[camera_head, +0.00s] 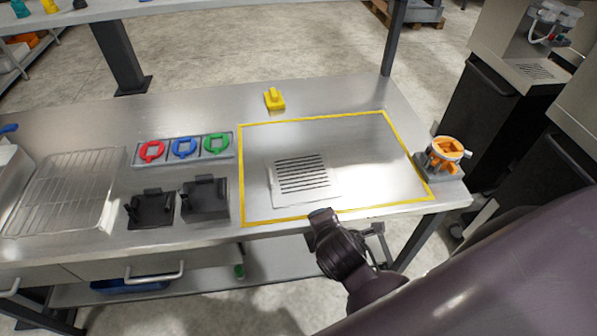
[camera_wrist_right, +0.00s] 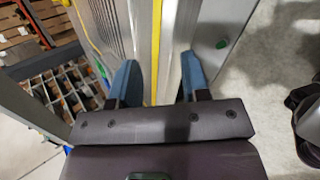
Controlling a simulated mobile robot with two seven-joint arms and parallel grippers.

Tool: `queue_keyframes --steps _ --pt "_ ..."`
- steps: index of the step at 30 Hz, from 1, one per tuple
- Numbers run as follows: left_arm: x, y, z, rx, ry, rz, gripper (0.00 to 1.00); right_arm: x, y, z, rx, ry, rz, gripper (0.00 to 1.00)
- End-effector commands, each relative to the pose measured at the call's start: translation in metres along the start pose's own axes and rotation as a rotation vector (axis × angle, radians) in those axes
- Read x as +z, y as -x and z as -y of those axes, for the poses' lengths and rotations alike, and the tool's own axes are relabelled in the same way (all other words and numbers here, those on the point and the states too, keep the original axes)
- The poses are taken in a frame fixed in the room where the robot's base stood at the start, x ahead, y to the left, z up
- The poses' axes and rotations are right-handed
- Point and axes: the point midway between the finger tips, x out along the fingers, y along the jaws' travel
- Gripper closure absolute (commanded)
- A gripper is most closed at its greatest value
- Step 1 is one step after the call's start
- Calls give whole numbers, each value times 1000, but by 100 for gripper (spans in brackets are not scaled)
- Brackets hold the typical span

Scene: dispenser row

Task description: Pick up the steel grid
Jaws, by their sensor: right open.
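The steel grid (camera_head: 303,175) is a flat, light slotted plate lying inside the yellow-outlined area of the steel table, near its front edge. Part of a slotted plate (camera_wrist_right: 108,22), seemingly the same grid, shows at the top of the right wrist view. My right gripper (camera_wrist_right: 160,78) is open with blue fingertips apart and nothing held between them. The table's front edge and the yellow line show between and beyond its fingers. In the head view my right arm is at the table's front, short of the grid. My left gripper is not in view.
A wire rack (camera_head: 68,190) lies at the left. Two black holders (camera_head: 205,200) and a tray with red, blue and green rings (camera_head: 184,148) stand left of the outline. A yellow block (camera_head: 274,99) is behind it. An orange-and-white device (camera_head: 446,155) stands at the right corner.

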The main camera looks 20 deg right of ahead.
Motion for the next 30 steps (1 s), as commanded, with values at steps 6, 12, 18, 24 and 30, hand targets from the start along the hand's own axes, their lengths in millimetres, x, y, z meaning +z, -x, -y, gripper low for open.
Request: queue_keyframes --steps 6,12,18,24,30 --pt "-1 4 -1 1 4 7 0 -25 -4 -35 85 477 55 57" --pt "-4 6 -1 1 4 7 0 -52 -7 -65 168 920 134 57" --pt "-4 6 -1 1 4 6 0 -75 -9 -85 237 1242 208 57" --pt "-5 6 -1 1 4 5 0 -83 -16 -93 259 1347 237 57" --pt "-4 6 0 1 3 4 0 -82 -43 -102 260 1346 237 57"
